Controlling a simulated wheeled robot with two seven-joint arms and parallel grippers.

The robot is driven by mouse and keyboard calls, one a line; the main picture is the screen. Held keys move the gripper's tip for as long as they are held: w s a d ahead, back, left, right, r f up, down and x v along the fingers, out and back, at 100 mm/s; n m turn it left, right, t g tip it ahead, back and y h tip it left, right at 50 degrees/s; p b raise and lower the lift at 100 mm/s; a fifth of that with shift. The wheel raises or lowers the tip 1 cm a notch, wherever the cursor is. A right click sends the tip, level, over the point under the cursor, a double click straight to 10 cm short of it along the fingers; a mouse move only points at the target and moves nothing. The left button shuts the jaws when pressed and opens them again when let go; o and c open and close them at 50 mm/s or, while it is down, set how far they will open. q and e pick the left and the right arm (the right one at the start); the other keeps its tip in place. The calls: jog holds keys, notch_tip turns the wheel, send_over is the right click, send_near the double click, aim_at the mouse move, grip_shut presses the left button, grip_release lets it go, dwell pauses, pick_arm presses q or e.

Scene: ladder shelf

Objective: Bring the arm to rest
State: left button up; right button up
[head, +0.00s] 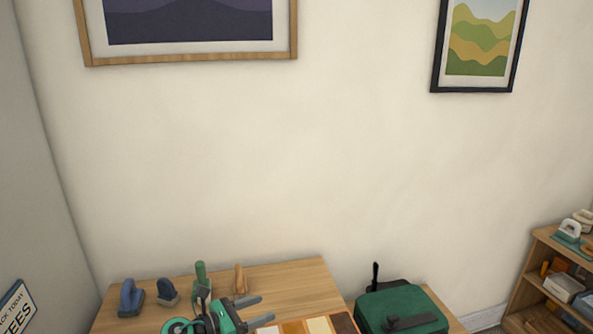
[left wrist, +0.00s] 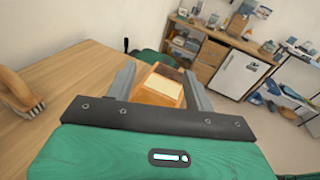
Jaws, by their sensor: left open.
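My left gripper (head: 266,308) is at the bottom of the head view, over the wooden table (head: 295,282), with its grey fingers pointing right. The fingers are apart with nothing between them. In the head view a row of brown and cream panels (head: 318,324) is cut by the bottom edge, just right of the gripper. My right gripper is not in view.
On the table's left stand a blue handled block (head: 131,298), a dark grey one (head: 167,291), a green-handled tool (head: 201,273) and a wooden piece (head: 240,279). A green case (head: 402,305) is at right. A brush (left wrist: 18,92) lies left in the wrist view. A shelf (head: 535,280) stands far right.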

pick_arm(q)
jog(key=s+a+f+n+t+y, duration=0.1)
jog(key=s+a+n+t+y, duration=0.5)
jog(key=n, duration=1)
jog(key=s+a+f+n+t+y, duration=0.15)
jog(key=s+a+n+y, duration=0.5)
jog(key=n, duration=0.85)
jog(key=s+f+n+g+y, duration=0.1)
jog(key=s+f+n+g, duration=0.3)
jog(key=s, duration=0.5)
jog(key=s+f+n+g, duration=0.3)
jog(key=s+n+g, duration=0.2)
jog(key=s, duration=0.3)
jog(key=s+f+n+g+y, duration=0.1)
jog(key=s+f+n+g, duration=0.3)
jog(key=s, duration=0.5)
notch_tip(320, 180, down, 28)
jog(key=f+g, duration=0.1)
jog(key=s+a+f, duration=0.2)
jog(key=s+f, duration=0.7)
jog(key=f, duration=0.1)
jog(key=s+a+f+g, duration=0.1)
jog(key=s+a+f, duration=0.1)
jog(key=s+f, duration=0.8)
jog(key=shift+g, duration=0.25)
